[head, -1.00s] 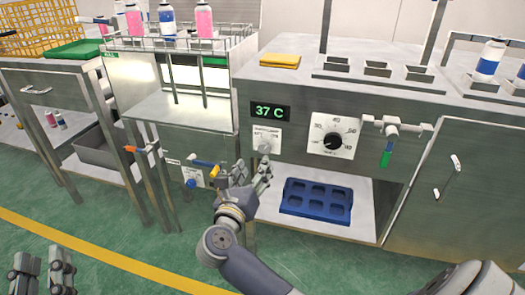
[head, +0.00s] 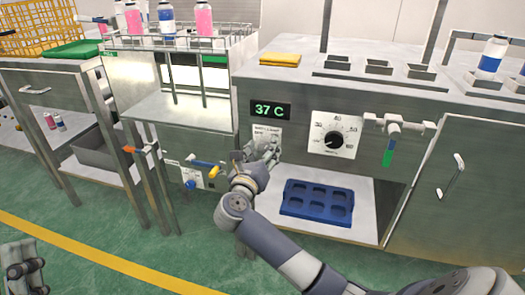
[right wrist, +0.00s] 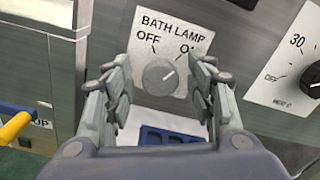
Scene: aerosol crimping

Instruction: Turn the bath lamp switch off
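The bath lamp switch is a round grey knob (right wrist: 160,77) on a white plate (right wrist: 170,35) lettered BATH LAMP, OFF and ON. Its pale pointer mark leans to the upper right, towards ON. In the head view my right gripper (head: 264,150) is in front of the plate (head: 268,132) and hides the knob. In the right wrist view my right gripper (right wrist: 160,100) is open, with one finger on each side of the knob and gaps showing. My left gripper (head: 22,268) is at the lower left corner, partly cut off, far from the switch.
A green 37 C display (head: 270,110) is above the switch, and a dial (head: 334,138) is to its right. A blue tray (head: 316,201) lies on the shelf below.

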